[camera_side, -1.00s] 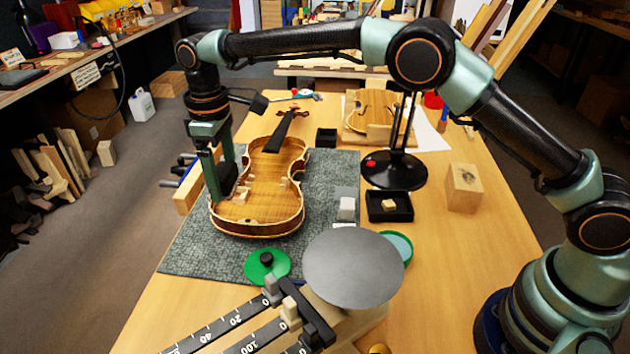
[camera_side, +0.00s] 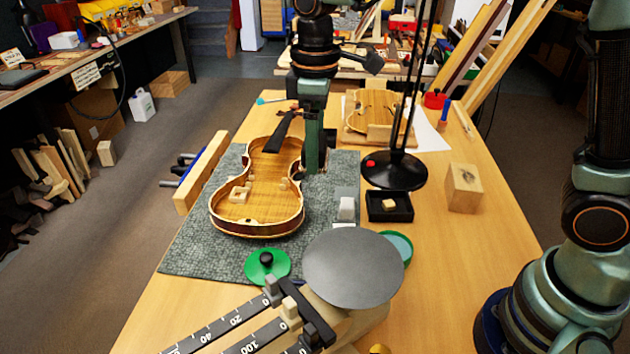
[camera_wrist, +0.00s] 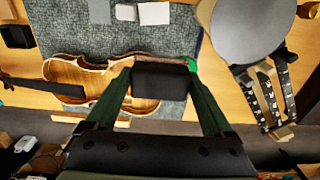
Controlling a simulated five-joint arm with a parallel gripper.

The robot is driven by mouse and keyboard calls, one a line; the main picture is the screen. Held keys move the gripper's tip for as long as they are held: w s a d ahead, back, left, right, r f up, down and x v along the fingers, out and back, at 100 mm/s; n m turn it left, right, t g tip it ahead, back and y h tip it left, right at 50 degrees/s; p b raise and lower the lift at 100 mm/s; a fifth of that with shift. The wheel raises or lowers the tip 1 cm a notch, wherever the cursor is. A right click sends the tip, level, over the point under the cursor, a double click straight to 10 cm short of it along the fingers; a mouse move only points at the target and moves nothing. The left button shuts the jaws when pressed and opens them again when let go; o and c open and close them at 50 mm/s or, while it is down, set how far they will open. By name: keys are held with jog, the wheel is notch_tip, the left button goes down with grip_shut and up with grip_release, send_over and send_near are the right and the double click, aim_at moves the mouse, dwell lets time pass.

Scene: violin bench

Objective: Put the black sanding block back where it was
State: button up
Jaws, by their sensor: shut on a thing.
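The black sanding block (camera_wrist: 160,80) is between the two fingers of my gripper (camera_side: 316,168), which is shut on it in the wrist view. In the side view my gripper's fingers point down at the right edge of the violin body (camera_side: 257,190), and they hide most or all of the block. The open violin body lies on the grey mat (camera_side: 190,250), its dark neck piece pointing away. It also shows in the wrist view (camera_wrist: 75,75), left of and partly behind the block. I cannot tell how high the block is above the mat.
A grey and a white block (camera_side: 346,208) stand on the mat's right side. A black tray (camera_side: 375,212) with a small wooden piece and a lamp base (camera_side: 393,170) are right of it. A balance with a round pan (camera_side: 352,268) and a green lid (camera_side: 267,266) are in front.

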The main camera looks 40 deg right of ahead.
jog(key=s+d, duration=0.3)
jog(key=s, duration=0.1)
notch_tip(320, 180, down, 20)
jog(key=shift+s+a+f, duration=0.1)
dwell(0.4)
jog(key=o, duration=1)
jog(key=shift+f, duration=0.1)
jog(key=shift+o, duration=0.2)
notch_tip(320, 180, up, 11)
jog(key=s+d+r+m+t, duration=0.5)
jog(key=s+d+r+m, duration=0.2)
jog(key=r, duration=0.6)
jog(key=d+m, duration=0.2)
jog(key=d, duration=0.1)
jog(key=shift+t, duration=0.3)
